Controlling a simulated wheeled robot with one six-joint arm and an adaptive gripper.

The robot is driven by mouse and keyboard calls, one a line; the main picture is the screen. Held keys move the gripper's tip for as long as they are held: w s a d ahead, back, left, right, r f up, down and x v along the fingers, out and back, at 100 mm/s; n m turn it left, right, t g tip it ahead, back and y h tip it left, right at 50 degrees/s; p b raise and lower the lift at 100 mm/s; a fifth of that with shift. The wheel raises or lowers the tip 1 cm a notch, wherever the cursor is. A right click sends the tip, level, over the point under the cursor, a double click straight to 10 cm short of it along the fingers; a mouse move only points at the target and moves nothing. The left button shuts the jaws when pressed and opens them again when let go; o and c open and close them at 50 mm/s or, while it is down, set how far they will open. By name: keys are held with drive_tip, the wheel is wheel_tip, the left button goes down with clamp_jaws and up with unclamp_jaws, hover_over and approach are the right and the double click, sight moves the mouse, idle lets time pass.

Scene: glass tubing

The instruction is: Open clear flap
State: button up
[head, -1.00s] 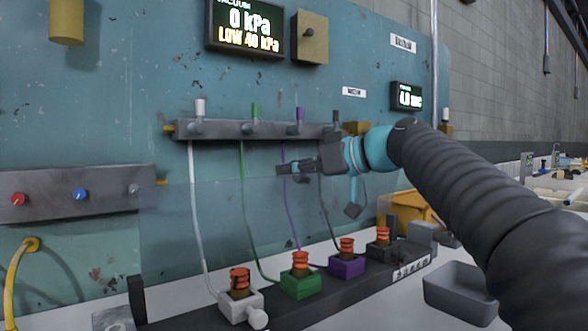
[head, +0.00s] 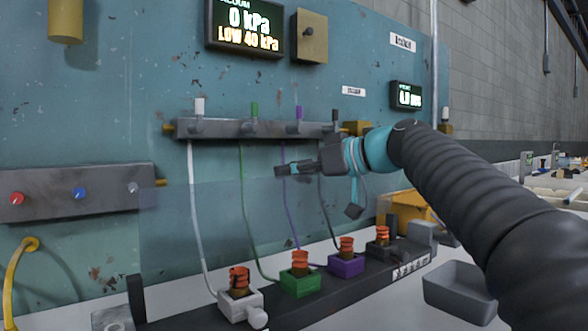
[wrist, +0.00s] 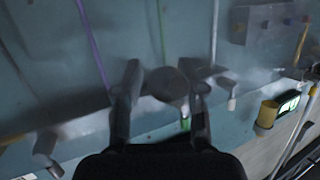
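The clear flap (head: 166,235) is a faint see-through sheet in front of the teal panel, above the row of coloured blocks. Its outline is hard to make out, and I cannot tell its exact angle. My gripper (head: 281,171) is in front of the panel, just below the grey valve bar (head: 220,130), pointing left. In the wrist view my gripper (wrist: 166,95) has its two fingers apart, with a dark round shape between them farther off. Nothing is clearly held. I cannot tell whether the fingers touch the flap.
White (head: 240,303), green (head: 300,284) and purple (head: 346,264) blocks stand on a dark base, with thin tubes rising to the valve bar. A grey tray (head: 462,296) stands at lower right. A control box (head: 75,192) with knobs is at left.

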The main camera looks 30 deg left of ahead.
drive_tip(key=shift+w+a+f, duration=0.1)
drive_tip(key=shift+w+f, duration=0.1)
drive_tip(key=shift+f, duration=0.3)
drive_tip(key=r+v, duration=0.1)
drive_tip(key=v, duration=1.1)
drive_tip(key=shift+s, duration=0.2)
